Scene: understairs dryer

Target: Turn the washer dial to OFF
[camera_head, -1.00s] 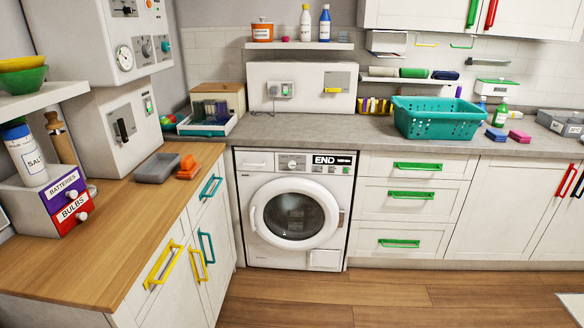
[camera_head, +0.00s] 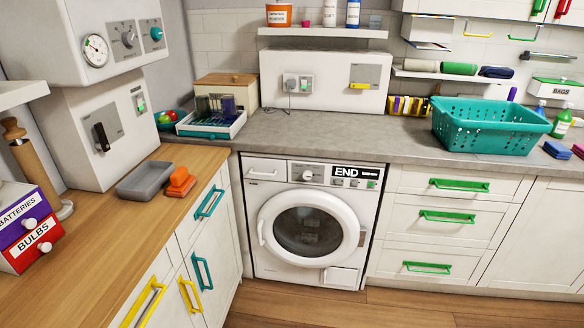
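The white front-loading washer (camera_head: 265,215) stands under the grey counter in the middle of the view, with its round door shut. Its dial (camera_head: 307,174) sits on the top panel, left of a display reading "END" (camera_head: 346,171). The dial's markings are too small to read, so I cannot tell which setting it points to. A row of small buttons (camera_head: 354,183) lies under the display, one of them green. Neither of my grippers is in view.
A wooden counter (camera_head: 110,245) with a grey tray (camera_head: 146,181) and cupboards with yellow and teal handles runs along the left. Drawers with green handles (camera_head: 453,217) stand right of the washer. A teal basket (camera_head: 490,128) is on the grey counter. Wooden floor (camera_head: 300,306) in front is clear.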

